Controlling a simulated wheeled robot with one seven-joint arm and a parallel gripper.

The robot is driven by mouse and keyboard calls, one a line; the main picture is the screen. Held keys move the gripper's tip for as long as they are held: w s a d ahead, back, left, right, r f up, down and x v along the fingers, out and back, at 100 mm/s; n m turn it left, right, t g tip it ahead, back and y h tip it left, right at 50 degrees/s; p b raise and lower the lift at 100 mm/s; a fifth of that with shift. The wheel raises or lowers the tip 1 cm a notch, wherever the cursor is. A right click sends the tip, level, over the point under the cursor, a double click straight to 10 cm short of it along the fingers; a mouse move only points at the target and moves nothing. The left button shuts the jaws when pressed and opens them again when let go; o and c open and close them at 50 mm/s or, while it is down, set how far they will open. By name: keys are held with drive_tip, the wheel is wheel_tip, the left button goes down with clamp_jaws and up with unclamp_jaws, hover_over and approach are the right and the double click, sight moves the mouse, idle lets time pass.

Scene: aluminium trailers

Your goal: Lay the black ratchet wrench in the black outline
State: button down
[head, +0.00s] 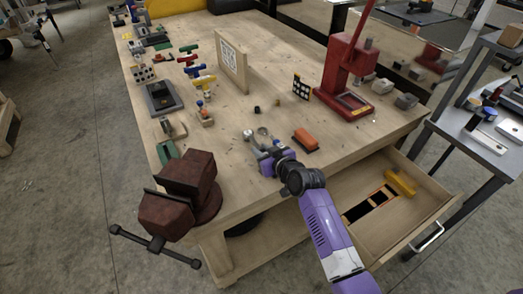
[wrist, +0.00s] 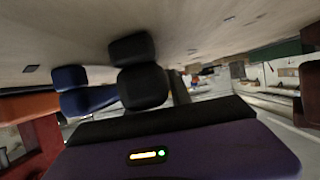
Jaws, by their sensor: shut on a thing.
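My gripper (head: 262,143), at the end of my purple arm, is low over the front middle of the workbench. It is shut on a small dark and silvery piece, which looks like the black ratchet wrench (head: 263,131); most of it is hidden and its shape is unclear. In the wrist view, dark finger parts (wrist: 138,75) stand close to the wooden top, and the held thing cannot be made out. Dark outlined patches (head: 357,212) lie on the floor of the open drawer, right of and below my gripper; which one is the black outline is hard to tell.
The drawer (head: 430,208) also holds a yellow tool (head: 400,182). An orange-topped block (head: 305,139) lies right of my gripper. A red press (head: 347,75) stands behind it, and a rusty red vise (head: 180,195) is at the left front corner. An upright board (head: 232,66) stands farther back.

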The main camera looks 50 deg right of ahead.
drive_tip(key=c, duration=1.2)
unclamp_jaws()
drive_tip(key=shift+o, duration=0.2)
drive_tip(key=shift+r, duration=0.15)
drive_tip(key=shift+s+a, duration=0.1)
drive_tip(key=shift+s, duration=0.2)
drive_tip(key=b+v, duration=0.1)
drive_tip(key=v, duration=1)
drive_tip(key=shift+s+r+b, duration=0.1)
drive_tip(key=shift+s+b, duration=0.05)
drive_tip(key=shift+b, duration=0.15)
drive_tip(key=s+a+n+y, duration=0.1)
drive_tip(key=s+a, duration=0.7)
drive_tip(key=s, duration=0.3)
drive_tip(key=s+a+n+t+y, duration=0.1)
drive_tip(key=s+a, duration=0.8)
drive_tip(key=s, duration=0.2)
drive_tip(key=shift+a+r, duration=0.25)
drive_tip(key=shift+a, duration=0.05)
drive_tip(key=shift+o, duration=0.4)
drive_tip(key=s+a+r+n+y, duration=0.1)
drive_tip(key=s+a+r, duration=0.3)
drive_tip(key=s+r, duration=0.1)
drive_tip(key=shift+s+r+t+y, duration=0.3)
drive_tip(key=shift+s+t+y, duration=0.1)
drive_tip(key=shift+s, duration=0.45)
